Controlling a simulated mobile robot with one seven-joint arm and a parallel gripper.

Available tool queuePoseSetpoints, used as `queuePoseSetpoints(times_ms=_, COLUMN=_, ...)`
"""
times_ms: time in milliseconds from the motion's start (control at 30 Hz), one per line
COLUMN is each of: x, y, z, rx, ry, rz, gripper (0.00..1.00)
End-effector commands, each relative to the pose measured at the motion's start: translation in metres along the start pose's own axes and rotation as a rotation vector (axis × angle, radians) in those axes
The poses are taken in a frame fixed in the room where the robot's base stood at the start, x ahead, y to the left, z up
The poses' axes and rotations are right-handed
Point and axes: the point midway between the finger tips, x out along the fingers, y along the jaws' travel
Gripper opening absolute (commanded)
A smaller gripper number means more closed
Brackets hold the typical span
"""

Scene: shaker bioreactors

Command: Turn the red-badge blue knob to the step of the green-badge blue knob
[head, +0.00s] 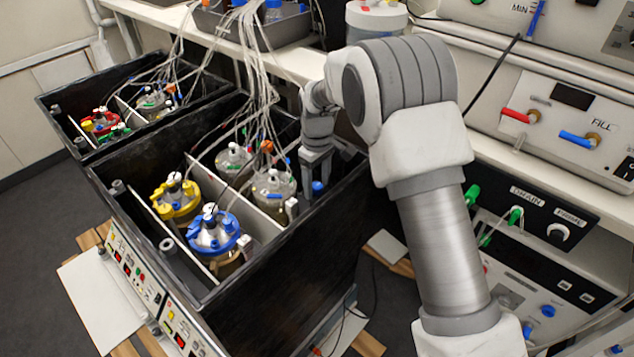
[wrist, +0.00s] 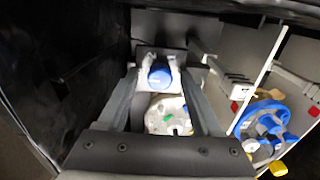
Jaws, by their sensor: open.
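My gripper (head: 316,168) reaches down into the near black shaker box. In the wrist view its two fingers (wrist: 160,68) are open, one on each side of a blue knob (wrist: 158,75) on a pale mount. The knob also shows in the head view (head: 318,187), just below the fingers. I cannot tell whether the fingers touch it. No badge on this knob is readable, so I cannot tell if it is the red-badge or green-badge one. The knob's step marks cannot be made out.
The near box (head: 281,274) holds a blue-lidded vessel (head: 212,232), a yellow-lidded vessel (head: 176,197) and white-lidded vessels with tubes above. Its dark wall (wrist: 82,70) stands close to my gripper. Panels with other blue knobs (head: 548,310) are at right.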

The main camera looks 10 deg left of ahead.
Motion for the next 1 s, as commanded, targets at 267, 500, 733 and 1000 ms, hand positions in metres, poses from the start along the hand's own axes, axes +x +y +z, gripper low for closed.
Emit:
queuePoseSetpoints(times_ms=267, x=-0.0003, y=0.0, z=-0.0001, rx=0.0, ry=0.0, rz=0.0, gripper=0.25)
queuePoseSetpoints(times_ms=500, x=-0.0004, y=0.0, z=-0.0001, rx=0.0, ry=0.0, rz=0.0, gripper=0.0)
queuePoseSetpoints(times_ms=733, x=-0.0011, y=0.0, z=-0.0002, rx=0.017, ry=0.0, rz=0.0, gripper=0.0)
queuePoseSetpoints(times_ms=1000, x=-0.0026, y=0.0, z=-0.0005, rx=0.139, ry=0.001, rz=0.0, gripper=0.0)
